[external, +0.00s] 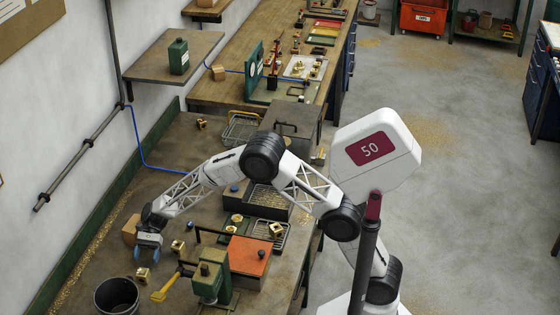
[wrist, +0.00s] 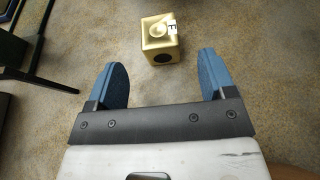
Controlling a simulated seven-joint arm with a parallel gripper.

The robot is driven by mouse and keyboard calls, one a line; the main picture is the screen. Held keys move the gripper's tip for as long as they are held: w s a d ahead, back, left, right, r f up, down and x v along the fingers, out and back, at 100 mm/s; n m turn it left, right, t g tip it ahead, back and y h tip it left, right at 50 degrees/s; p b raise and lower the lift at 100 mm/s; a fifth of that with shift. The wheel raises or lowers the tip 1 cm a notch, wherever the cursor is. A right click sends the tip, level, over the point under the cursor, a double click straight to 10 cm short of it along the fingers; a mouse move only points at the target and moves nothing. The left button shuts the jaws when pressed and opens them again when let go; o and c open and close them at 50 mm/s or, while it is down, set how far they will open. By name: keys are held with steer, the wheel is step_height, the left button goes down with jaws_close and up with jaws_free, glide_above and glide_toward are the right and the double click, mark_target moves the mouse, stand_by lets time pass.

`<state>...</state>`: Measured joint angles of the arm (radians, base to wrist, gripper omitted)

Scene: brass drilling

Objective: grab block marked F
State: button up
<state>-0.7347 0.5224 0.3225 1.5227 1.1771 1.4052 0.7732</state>
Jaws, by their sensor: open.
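The brass block marked F (wrist: 159,52) sits on the bench top in the wrist view, just ahead of my fingertips and between their lines. Its white label with the letter F is on the right side of its top, and a dark round hole shows in its near face. My gripper (wrist: 163,75) is open and empty, with blue fingers spread to either side and apart from the block. In the external view my gripper (external: 147,254) is over the near left part of the bench, and a brass block (external: 142,275) lies just below it; its marking is too small to read there.
A dark bucket (external: 117,297) stands close in front. A yellow-handled tool (external: 166,287), another brass block (external: 178,247), a green press (external: 211,275) and an orange-topped box (external: 249,256) lie to the right. A cardboard box (external: 131,230) is behind my gripper.

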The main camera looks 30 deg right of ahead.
mark_target(143, 274)
steer(key=shift+x, duration=1.15)
steer(key=shift+x, duration=2.55)
steer(key=shift+f, duration=0.1)
steer(key=c, duration=1.4)
